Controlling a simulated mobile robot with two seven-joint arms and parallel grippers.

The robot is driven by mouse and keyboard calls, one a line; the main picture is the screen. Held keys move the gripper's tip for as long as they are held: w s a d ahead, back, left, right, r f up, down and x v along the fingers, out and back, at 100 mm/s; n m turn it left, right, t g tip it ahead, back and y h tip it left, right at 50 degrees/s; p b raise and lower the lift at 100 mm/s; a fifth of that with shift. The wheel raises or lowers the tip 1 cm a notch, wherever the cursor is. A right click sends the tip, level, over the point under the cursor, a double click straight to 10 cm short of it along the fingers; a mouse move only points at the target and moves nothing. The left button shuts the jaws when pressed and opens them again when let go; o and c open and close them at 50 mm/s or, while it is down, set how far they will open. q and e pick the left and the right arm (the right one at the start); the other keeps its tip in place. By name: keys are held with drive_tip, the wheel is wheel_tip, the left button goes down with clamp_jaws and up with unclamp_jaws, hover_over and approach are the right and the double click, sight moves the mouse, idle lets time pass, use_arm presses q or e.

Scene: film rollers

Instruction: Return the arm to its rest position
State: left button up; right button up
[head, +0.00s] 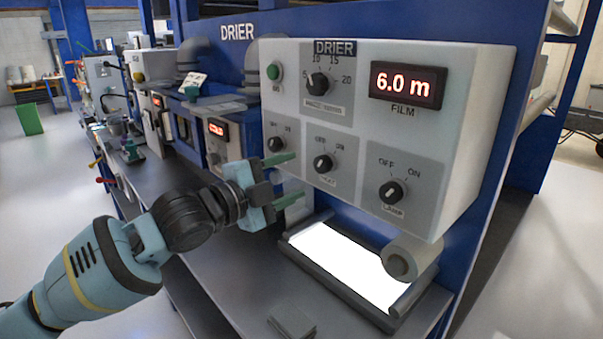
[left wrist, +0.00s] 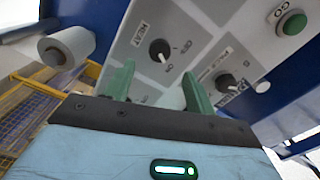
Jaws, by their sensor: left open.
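My left arm comes in from the lower left of the head view. Its gripper (head: 292,178) is open and empty, with two green fingers pointing at the lower left part of the drier's control panel (head: 460,130). The fingers are near the heat knob (head: 323,163) and the knob to its left (head: 277,144). In the left wrist view the open fingers (left wrist: 160,85) stand below the heat knob (left wrist: 160,50), with panel showing between them. I cannot tell whether a fingertip touches the panel. My right gripper is not in view.
A lit white plate (head: 345,262) lies on the bench below the panel, with a pale roll (head: 408,258) at its right. The panel also has a lamp knob (head: 391,192), a green button (head: 273,72) and a film display (head: 407,85) reading 6.0 m. More machines line the bench behind.

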use_arm(q)
drive_tip(key=shift+s+a, duration=0.45)
drive_tip(key=shift+s, duration=0.05)
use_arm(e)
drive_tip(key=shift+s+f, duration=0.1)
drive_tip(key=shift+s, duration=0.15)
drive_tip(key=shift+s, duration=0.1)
